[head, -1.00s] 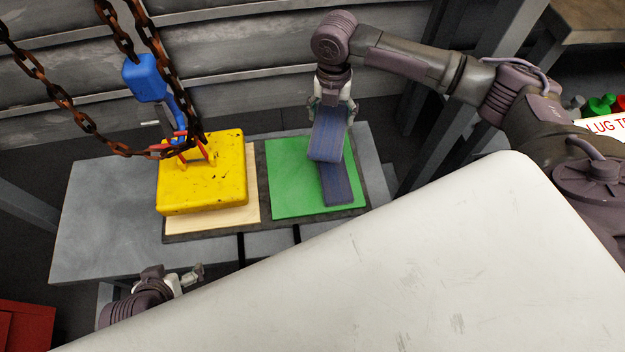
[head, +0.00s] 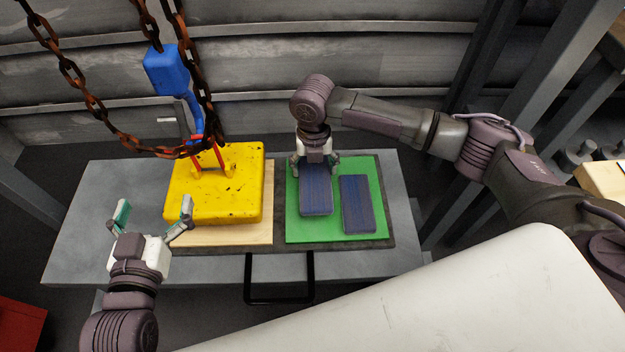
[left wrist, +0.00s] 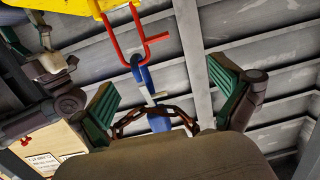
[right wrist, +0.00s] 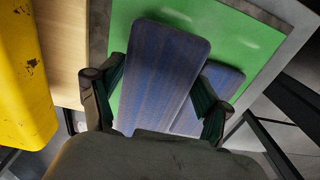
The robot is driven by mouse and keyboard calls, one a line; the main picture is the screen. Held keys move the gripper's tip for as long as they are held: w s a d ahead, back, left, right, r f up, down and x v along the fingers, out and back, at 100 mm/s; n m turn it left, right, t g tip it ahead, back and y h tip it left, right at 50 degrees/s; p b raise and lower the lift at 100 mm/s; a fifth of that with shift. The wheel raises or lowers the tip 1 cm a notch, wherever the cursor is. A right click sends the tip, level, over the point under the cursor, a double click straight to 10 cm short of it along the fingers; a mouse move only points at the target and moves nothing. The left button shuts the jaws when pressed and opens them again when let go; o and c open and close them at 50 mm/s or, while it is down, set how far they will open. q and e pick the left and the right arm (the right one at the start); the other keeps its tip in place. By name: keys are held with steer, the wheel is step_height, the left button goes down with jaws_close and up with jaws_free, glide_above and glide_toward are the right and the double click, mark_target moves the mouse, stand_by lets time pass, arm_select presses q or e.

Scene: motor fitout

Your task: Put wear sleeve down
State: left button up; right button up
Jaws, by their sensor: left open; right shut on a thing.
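A dark blue, streaked wear sleeve (head: 315,191) is between the fingers of my right gripper (head: 315,166), over the left half of the green mat (head: 330,230). The gripper is shut on its far end. It also shows in the right wrist view (right wrist: 165,75), long and flat with rounded corners. A second, similar sleeve (head: 357,204) lies on the right half of the mat, partly hidden behind the held one in the right wrist view (right wrist: 222,82). I cannot tell if the held sleeve touches the mat. My left gripper (head: 153,208) is open and empty at the table's front left.
A yellow block (head: 240,190) sits on a wooden board (head: 255,233) left of the mat. A blue hoist hook (head: 168,70) and rusty chains (head: 75,85) hang above it. The grey table (head: 80,235) is bare at far left. A white panel (head: 450,300) fills the lower right.

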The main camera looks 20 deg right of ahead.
mark_target(312, 178)
steer(key=shift+a+f, duration=0.3)
steer(key=shift+f, duration=0.05)
step_height(312, 178, down, 4)
steer(key=shift+r+b, duration=0.2)
steer(key=shift+b, duration=0.7)
arm_select(q)
step_height(312, 178, up, 8)
steer(key=d+t+h, duration=0.1)
steer(key=t, duration=0.4)
steer(key=shift+s+h, duration=0.2)
steer(key=shift+h, duration=0.2)
steer(key=shift+d+r, duration=0.1)
arm_select(e)
steer(key=o, duration=1.2)
steer(key=shift+f, duration=0.15)
steer(key=shift+o, duration=0.2)
